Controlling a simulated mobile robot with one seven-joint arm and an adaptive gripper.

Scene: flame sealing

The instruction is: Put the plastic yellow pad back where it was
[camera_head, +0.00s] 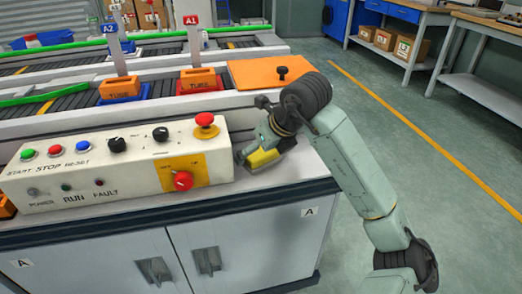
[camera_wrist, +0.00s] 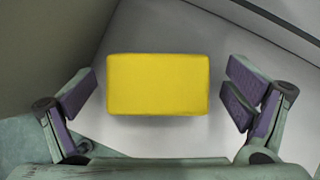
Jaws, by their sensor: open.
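The yellow pad (camera_wrist: 158,84) is a plain rectangular block on the light grey cabinet top. In the wrist view it lies between the spread fingers of my gripper (camera_wrist: 163,98), with a gap on each side, so the fingers do not touch it. In the head view the pad (camera_head: 263,158) shows beside the right end of the control panel, partly hidden by my gripper (camera_head: 256,152). My gripper is open and low over the counter's front right corner area.
The control panel (camera_head: 100,165) with buttons and a red knob (camera_head: 183,181) stands just left of the pad. Behind are an orange board (camera_head: 262,72) with a black knob and orange tube blocks (camera_head: 198,78) on the conveyor. The counter right of the pad is bare up to its edge.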

